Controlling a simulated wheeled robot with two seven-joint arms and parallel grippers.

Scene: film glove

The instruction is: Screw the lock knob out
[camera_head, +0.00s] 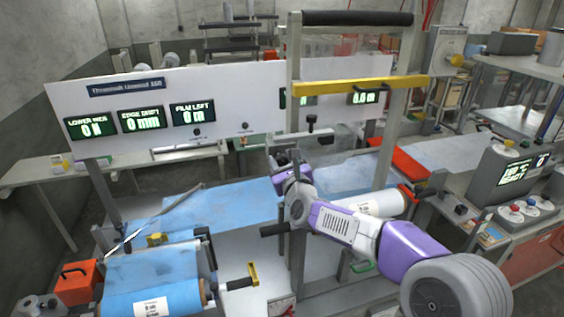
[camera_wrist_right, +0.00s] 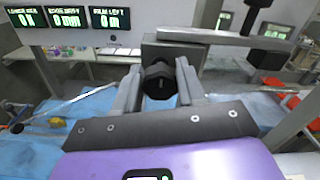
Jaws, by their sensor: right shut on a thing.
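The lock knob (camera_wrist_right: 158,82) is a dark, faceted knob in front of a grey metal block, between the two fingers in the right wrist view. My right gripper (camera_wrist_right: 158,88) is shut on it, with one finger on each side. In the head view my right gripper (camera_head: 278,163) reaches in from the lower right to the middle of the machine, below the white display panel. The knob is too small and covered to make out in that view. My left gripper is not in view.
A white panel (camera_head: 220,80) with several green displays stands behind the gripper. An upright frame with a yellow bar (camera_head: 360,86) rises beside my arm. Blue film (camera_head: 210,212) covers the table below. A grey bar with a black handle (camera_wrist_right: 268,58) is close above right of the fingers.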

